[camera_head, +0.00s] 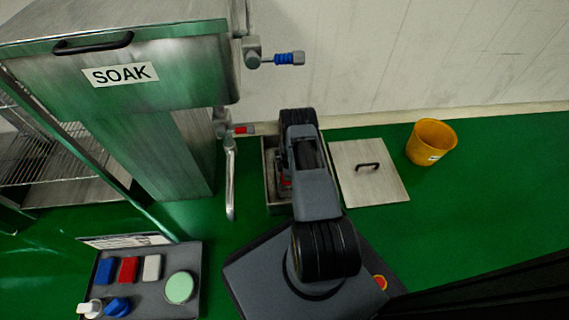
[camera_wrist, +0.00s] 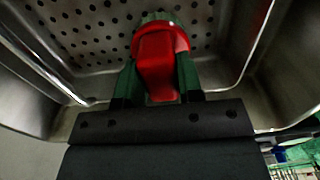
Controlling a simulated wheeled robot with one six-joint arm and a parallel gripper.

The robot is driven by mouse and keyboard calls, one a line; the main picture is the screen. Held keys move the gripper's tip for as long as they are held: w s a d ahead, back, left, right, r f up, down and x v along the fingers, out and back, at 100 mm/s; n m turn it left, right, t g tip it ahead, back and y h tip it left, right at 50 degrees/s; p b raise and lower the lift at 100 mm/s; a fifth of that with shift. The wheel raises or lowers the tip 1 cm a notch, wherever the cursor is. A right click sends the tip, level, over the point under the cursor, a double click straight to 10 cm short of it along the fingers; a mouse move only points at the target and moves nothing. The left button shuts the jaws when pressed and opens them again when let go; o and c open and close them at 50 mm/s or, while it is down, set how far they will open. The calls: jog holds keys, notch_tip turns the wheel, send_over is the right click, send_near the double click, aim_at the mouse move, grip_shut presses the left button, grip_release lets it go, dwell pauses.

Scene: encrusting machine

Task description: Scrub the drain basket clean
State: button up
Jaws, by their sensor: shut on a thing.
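The drain basket (camera_wrist: 95,35) is a metal tub with a perforated floor, seen close up in the wrist view. My gripper (camera_wrist: 157,75) is shut on a red scrub brush (camera_wrist: 158,55), with one green finger on each side of its block-like handle. The brush's rounded red head is over the perforated floor; whether it touches the metal I cannot tell. In the head view my arm reaches over the rectangular floor drain (camera_head: 268,190) and hides most of it. A bit of red shows beside my arm there.
A drain cover (camera_head: 368,180) with a black handle lies right of the drain, near a yellow bucket (camera_head: 431,142). A steel SOAK tank (camera_head: 120,75) stands left, its pipe hanging near the drain. A dark tray (camera_head: 143,290) holds several cleaning tools at lower left.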

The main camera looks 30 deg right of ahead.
jog(key=shift+w+a, duration=0.2)
jog(key=shift+a, duration=0.2)
jog(key=shift+w+r+p, duration=0.1)
jog(key=shift+r+p, duration=0.25)
jog(key=shift+p, duration=0.05)
notch_tip(320, 180, up, 2)
jog(key=shift+d+r+p, duration=0.1)
jog(key=shift+p, duration=0.2)
jog(key=shift+a+r+p, duration=0.2)
jog(key=shift+r+p, duration=0.55)
jog(key=shift+r, duration=0.2)
jog(key=shift+r+p, duration=1.05)
jog(key=shift+r, duration=0.65)
jog(key=shift+d, duration=0.1)
